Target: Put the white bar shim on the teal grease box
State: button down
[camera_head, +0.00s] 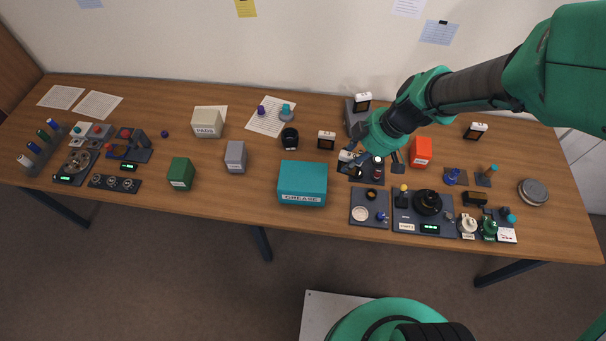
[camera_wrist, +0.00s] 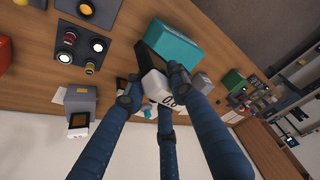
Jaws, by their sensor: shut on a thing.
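The teal grease box (camera_head: 302,183) stands closed on the middle of the table, its label facing front. It also shows in the wrist view (camera_wrist: 176,45), just beyond the held piece. My gripper (camera_wrist: 157,96) is shut on a small white and dark block (camera_wrist: 160,88), which I take to be the white bar shim; its white face carries dark marks. The fingers hide part of it. In the head view my gripper (camera_head: 358,161) and the white piece (camera_head: 347,156) are above the table, right of the teal box and apart from it.
A dark tray (camera_head: 357,221) with small parts lies right of the teal box. A grey box (camera_head: 235,152) and a black cup (camera_head: 289,134) stand left and behind. An orange box (camera_head: 420,146) stands right of my gripper. The teal box's top is bare.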

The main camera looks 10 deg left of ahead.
jog(key=s+a+n+g, duration=0.1)
jog(key=s+a+n, duration=0.2)
jog(key=s+a, duration=0.5)
notch_tip(320, 180, down, 6)
jog(key=s+d, duration=0.2)
jog(key=shift+p, duration=0.3)
jog(key=shift+w, duration=0.15)
send_over(303, 174)
jog(key=shift+f+p, duration=0.35)
jog(key=shift+f, duration=0.35)
jog(key=shift+f, duration=0.1)
jog(key=shift+f, duration=1.65)
jog(key=shift+f+b, duration=0.2)
jog(key=shift+b, duration=0.3)
